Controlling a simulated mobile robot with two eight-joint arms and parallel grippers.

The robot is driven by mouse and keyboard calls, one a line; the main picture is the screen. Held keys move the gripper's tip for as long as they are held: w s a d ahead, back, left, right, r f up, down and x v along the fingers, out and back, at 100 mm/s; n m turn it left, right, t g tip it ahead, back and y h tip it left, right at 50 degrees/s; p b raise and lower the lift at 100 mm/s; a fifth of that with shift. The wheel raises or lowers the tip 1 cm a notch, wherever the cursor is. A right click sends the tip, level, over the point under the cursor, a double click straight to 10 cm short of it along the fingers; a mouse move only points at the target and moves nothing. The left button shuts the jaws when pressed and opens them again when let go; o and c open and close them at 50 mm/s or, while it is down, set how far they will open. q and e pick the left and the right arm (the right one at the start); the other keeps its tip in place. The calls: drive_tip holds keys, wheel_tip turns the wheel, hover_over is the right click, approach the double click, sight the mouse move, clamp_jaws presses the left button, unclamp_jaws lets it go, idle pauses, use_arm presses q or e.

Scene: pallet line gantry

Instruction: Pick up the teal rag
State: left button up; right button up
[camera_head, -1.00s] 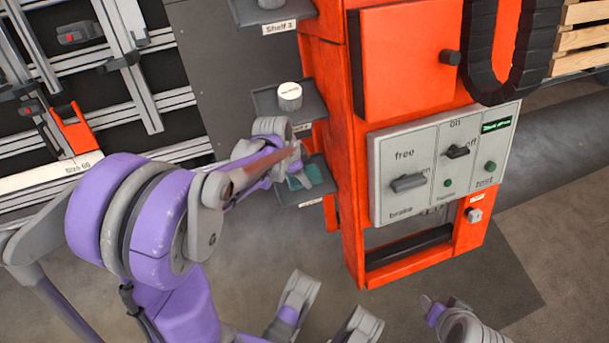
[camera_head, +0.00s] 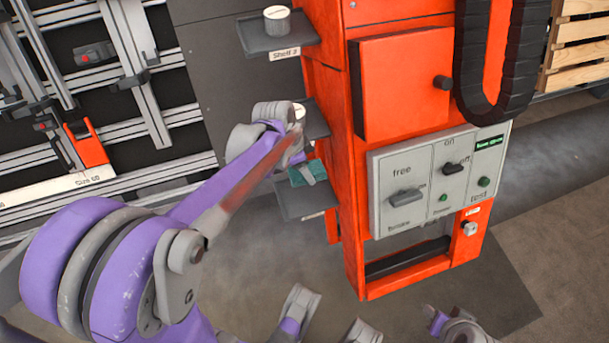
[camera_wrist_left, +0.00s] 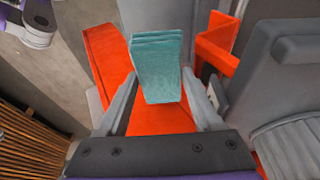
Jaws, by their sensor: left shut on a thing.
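The teal rag (camera_head: 307,173) is a folded, thick cloth beside the orange machine, above the lowest grey shelf (camera_head: 298,207). My left gripper (camera_head: 304,166) is shut on it, with the wrist partly covering the gripper in the head view. In the left wrist view the rag (camera_wrist_left: 160,68) stands between the two grey fingers of the left gripper (camera_wrist_left: 163,90), touched on both sides. It appears to be clear of the shelf.
The orange machine (camera_head: 400,90) with its grey switch panel (camera_head: 437,180) stands close to the right of the rag. An upper shelf (camera_head: 270,45) holds a white-topped round object (camera_head: 277,18). The middle shelf (camera_head: 316,122) is largely behind my wrist.

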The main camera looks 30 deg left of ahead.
use_arm(q)
wheel_tip(320, 180, up, 17)
drive_tip(key=p, duration=0.4)
drive_tip(key=shift+r+p, duration=0.15)
drive_tip(key=shift+p, duration=0.15)
